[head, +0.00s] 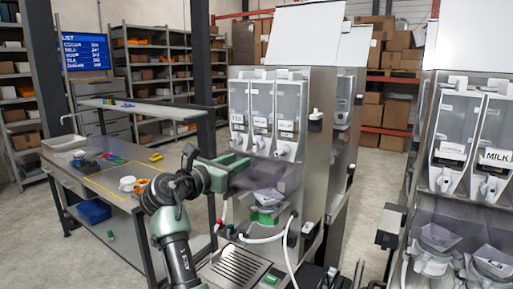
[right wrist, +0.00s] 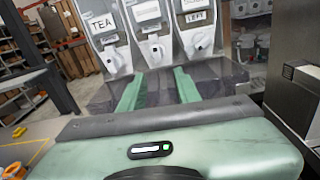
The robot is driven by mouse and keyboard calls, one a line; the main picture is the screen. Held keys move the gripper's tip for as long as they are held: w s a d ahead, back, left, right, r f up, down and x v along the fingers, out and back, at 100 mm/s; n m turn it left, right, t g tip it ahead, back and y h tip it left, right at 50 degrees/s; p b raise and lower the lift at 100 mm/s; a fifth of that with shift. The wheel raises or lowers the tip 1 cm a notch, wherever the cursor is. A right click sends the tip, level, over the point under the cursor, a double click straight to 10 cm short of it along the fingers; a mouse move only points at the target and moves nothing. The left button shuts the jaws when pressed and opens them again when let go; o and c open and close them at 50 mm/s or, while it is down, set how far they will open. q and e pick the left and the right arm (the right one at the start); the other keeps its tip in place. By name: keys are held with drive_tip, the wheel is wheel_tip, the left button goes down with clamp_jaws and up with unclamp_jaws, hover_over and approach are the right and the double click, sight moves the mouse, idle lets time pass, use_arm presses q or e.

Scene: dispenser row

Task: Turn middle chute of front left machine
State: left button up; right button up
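The front left machine (head: 318,120) has three clear canisters side by side, each with a white chute at its base. Its middle chute (head: 260,145) also shows in the right wrist view (right wrist: 156,50), under a white label, between the TEA chute (right wrist: 109,57) and the right chute (right wrist: 198,40). My right gripper (head: 240,167) is just in front of the machine, below the chutes. In the right wrist view its two green fingers (right wrist: 158,88) are spread apart with nothing held between them, and the middle chute lies beyond the gap. My left gripper is out of view.
A funnel on a green holder (head: 266,207) sits below the chutes, with white hoses (head: 290,245) hanging near it. A second machine (head: 470,140) stands at the right.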

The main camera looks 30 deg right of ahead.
sight(254, 145)
drive_tip(key=shift+n, duration=0.3)
drive_tip(key=w+d, duration=0.1)
drive_tip(key=d, duration=0.1)
drive_tip(key=d+r+p, duration=0.1)
drive_tip(key=d, duration=0.1)
drive_tip(key=w+d+r+p, duration=0.1)
drive_tip(key=shift+w+d+r, duration=0.1)
drive_tip(key=shift+w+d, duration=0.2)
drive_tip(key=shift+d, duration=0.1)
drive_tip(key=shift+w+d+p, duration=0.25)
drive_tip(key=shift+d+p, duration=0.15)
drive_tip(key=shift+d, duration=0.05)
clamp_jaws()
